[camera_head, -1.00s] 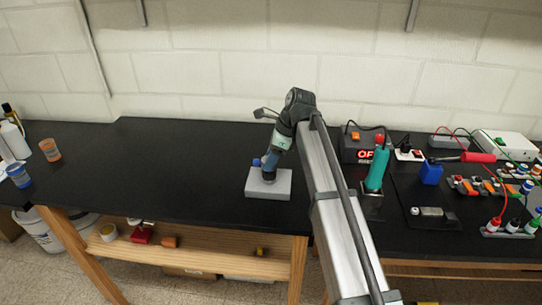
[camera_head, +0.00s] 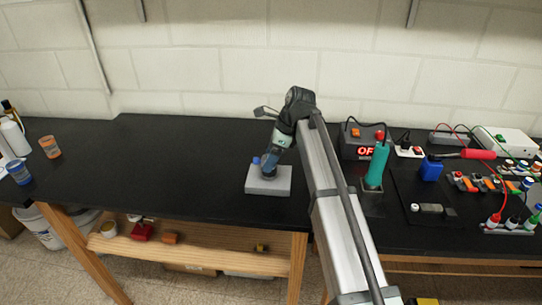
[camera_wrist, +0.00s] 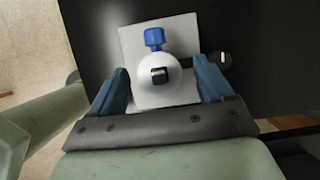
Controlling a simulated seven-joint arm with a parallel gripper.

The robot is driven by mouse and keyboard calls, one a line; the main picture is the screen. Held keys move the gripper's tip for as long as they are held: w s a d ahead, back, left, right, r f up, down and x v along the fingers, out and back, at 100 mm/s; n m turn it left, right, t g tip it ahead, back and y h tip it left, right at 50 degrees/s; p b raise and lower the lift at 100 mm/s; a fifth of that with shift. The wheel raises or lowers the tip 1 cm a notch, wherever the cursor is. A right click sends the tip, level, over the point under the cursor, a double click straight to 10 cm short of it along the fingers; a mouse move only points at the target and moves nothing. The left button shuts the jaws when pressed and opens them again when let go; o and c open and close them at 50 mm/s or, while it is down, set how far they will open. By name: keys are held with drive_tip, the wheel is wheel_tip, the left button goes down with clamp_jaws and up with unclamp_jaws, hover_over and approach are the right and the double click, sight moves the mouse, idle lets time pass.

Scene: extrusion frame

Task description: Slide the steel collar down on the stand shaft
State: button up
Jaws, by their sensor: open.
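The stand is a pale grey base plate (camera_head: 282,185) on the black bench, with the plate also below my gripper in the wrist view (camera_wrist: 140,48). In the wrist view the steel collar (camera_wrist: 148,84) is a pale round ring seen from above. A blue thumb screw (camera_wrist: 154,38) sticks out from it and also shows in the head view (camera_head: 256,160). The dark square-looking shaft top (camera_wrist: 160,74) is at its centre. My gripper (camera_wrist: 163,80) is open, with one blue finger on each side of the collar. Finger contact and collar height cannot be told.
A teal-handled tool in a holder (camera_head: 377,165), a power unit with a red display (camera_head: 362,143) and a blue block (camera_head: 430,170) stand to the right. Cups (camera_head: 49,147) and bottles stand at the far left. The bench left of the stand is clear.

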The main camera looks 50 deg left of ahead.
drive_tip(key=v, duration=1.4)
